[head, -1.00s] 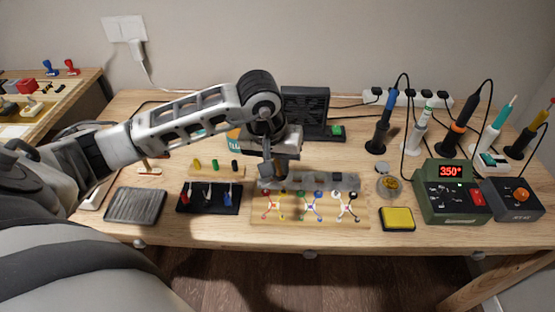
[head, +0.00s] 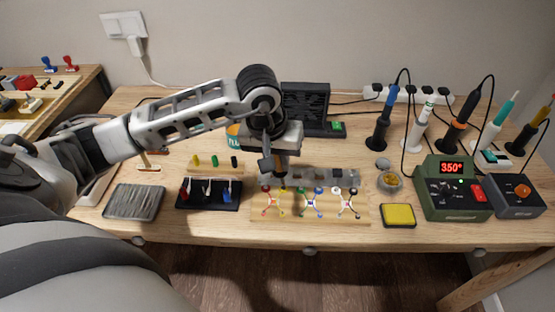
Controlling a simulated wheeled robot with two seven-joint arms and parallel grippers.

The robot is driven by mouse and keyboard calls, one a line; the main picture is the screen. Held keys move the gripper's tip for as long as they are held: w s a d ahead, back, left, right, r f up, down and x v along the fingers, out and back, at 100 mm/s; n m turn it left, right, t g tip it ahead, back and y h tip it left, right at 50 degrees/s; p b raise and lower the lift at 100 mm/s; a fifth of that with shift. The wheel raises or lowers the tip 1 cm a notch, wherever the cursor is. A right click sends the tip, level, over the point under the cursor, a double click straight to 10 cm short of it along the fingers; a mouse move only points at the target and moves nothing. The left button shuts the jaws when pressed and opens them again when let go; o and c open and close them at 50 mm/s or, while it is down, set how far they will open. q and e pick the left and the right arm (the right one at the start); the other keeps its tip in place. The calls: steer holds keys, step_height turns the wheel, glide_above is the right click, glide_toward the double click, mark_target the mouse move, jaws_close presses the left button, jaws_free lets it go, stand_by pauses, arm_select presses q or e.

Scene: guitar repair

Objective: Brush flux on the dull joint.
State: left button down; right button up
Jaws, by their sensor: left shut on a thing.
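My left gripper (head: 280,158) is shut on a slim dark tool with a brownish part, probably the brush (head: 281,170). It points down over the back left of the wooden joint board (head: 360,214). The tip is close to the left joint (head: 272,201), but I cannot tell whether it touches. The middle joint (head: 313,203) and the right joint (head: 349,204) lie clear in a row. I cannot tell by lustre which joint is dull. A small round tin with yellowish contents, probably the flux (head: 390,181), stands open right of the board. My right gripper is out of view.
Several irons stand behind. A dark clip tray (head: 208,204) and ridged grey mat (head: 134,202) lie left. A black box (head: 305,105) stands behind my gripper.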

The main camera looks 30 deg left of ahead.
arm_select(q)
steer(key=shift+b, duration=0.35)
stand_by(0.3)
steer(key=shift+f+b, duration=0.6)
steer(key=shift+b, duration=0.15)
stand_by(0.5)
steer(key=shift+b, duration=0.35)
stand_by(0.8)
steer(key=shift+b, duration=0.35)
stand_by(0.5)
steer(key=shift+w+p+v, duration=0.2)
steer(key=shift+p+v, duration=0.4)
steer(key=shift+v, duration=0.45)
steer(key=shift+w+p+v, duration=0.25)
steer(key=shift+p+v, duration=0.4)
steer(key=shift+v, duration=0.4)
steer(key=shift+w+p+v, duration=0.2)
steer(key=shift+p+v, duration=0.4)
steer(key=shift+v, duration=0.5)
steer(key=shift+d+r, duration=0.1)
steer(key=shift+r, duration=0.25)
